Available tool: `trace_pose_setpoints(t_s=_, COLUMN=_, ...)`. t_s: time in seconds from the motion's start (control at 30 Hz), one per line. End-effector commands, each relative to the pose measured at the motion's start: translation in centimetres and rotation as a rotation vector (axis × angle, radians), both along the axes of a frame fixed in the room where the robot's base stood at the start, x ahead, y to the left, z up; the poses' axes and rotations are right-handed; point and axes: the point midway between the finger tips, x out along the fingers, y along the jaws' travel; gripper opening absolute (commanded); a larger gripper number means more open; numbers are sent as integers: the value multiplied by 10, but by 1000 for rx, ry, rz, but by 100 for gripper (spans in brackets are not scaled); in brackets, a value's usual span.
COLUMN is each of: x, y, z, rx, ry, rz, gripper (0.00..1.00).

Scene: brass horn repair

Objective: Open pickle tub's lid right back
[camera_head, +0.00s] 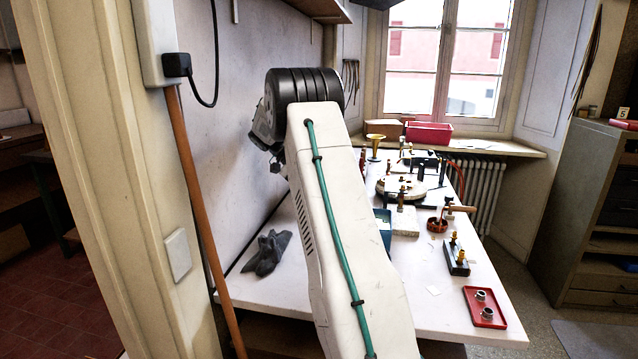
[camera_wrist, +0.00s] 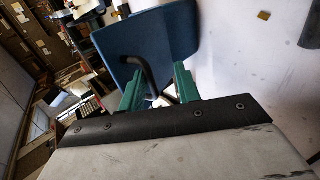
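The pickle tub (camera_head: 383,224) shows as a small patch of blue in the head view, mostly hidden behind my arm. In the wrist view a broad blue panel (camera_wrist: 170,28), which looks like its lid, is tilted in front of my gripper (camera_wrist: 157,85). A dark curved bar (camera_wrist: 146,72), perhaps a handle, runs down from the panel between my two green fingers. The fingers stand apart, with gaps beside the bar; I cannot tell whether either touches the panel. The head view does not show my gripper.
A white workbench (camera_head: 275,283) carries dark gloves (camera_head: 267,252) at left, a red tray (camera_head: 485,307) at the front right, and a round pale stand (camera_head: 401,188) farther back. Red and brown boxes stand by the window. The bench's front left is mostly clear.

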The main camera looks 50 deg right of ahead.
Motion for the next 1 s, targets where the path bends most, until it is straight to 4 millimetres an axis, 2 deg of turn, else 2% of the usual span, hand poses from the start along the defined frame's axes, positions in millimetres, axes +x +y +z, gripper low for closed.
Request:
trace_pose_setpoints(t_s=0.13, x=1, y=1, z=13, rx=-1, ry=-1, rz=2, gripper=31)
trace_pose_setpoints(t_s=0.3, x=-2, y=3, z=37, rx=0, ry=-2, rz=2, gripper=31)
trace_pose_setpoints(t_s=0.57, x=-41, y=31, z=40, rx=0, ry=-1, rz=1, gripper=31)
trace_pose_setpoints(t_s=0.8, x=-87, y=65, z=46, rx=0, ry=0, rz=1, gripper=31)
trace_pose_setpoints(t_s=1.0, x=-115, y=86, z=48, rx=-1, ry=-1, rz=0, gripper=31)
